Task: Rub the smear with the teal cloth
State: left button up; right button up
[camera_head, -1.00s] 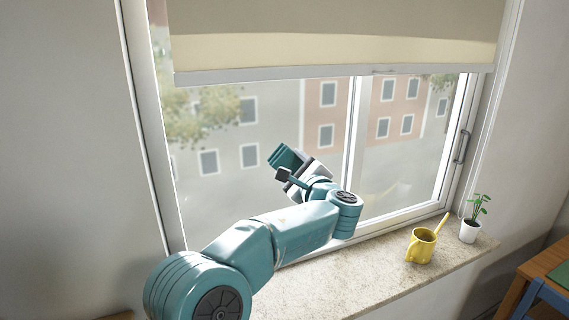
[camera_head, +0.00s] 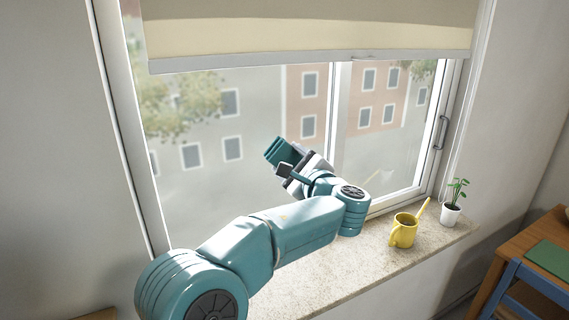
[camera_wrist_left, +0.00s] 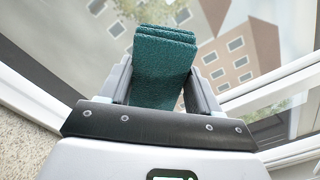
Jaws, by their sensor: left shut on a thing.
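The teal cloth (camera_head: 279,152) is a folded pad held in my left gripper (camera_head: 288,164), in front of the window glass in the head view. In the left wrist view the cloth (camera_wrist_left: 163,62) stands out between the two fingers of my left gripper (camera_wrist_left: 162,85), which are shut on it. I cannot tell whether the cloth touches the glass. The smear is not clearly visible; a faint pale streak (camera_head: 384,178) shows low on the right pane, but I cannot tell if it is the smear or a reflection. My right gripper is not in view.
The window sill (camera_head: 350,265) carries a yellow mug (camera_head: 403,232) with a stick in it and a white potted plant (camera_head: 450,214) at its right end. A blind (camera_head: 310,30) covers the window's top.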

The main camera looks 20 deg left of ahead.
pick_arm(q)
jog(key=shift+s+d, duration=0.4)
jog(key=shift+d, duration=0.05)
jog(key=shift+s+d, duration=0.1)
jog(key=shift+s, duration=0.05)
jog(key=shift+d+b, duration=0.1)
jog(key=shift+b, duration=0.2)
jog(key=shift+s+d+f, duration=0.1)
jog(key=shift+s+d, duration=0.1)
jog(key=shift+d, duration=0.05)
jog(key=shift+b+v, duration=0.55)
jog(key=shift+v, duration=0.6)
jog(key=shift+a, duration=0.1)
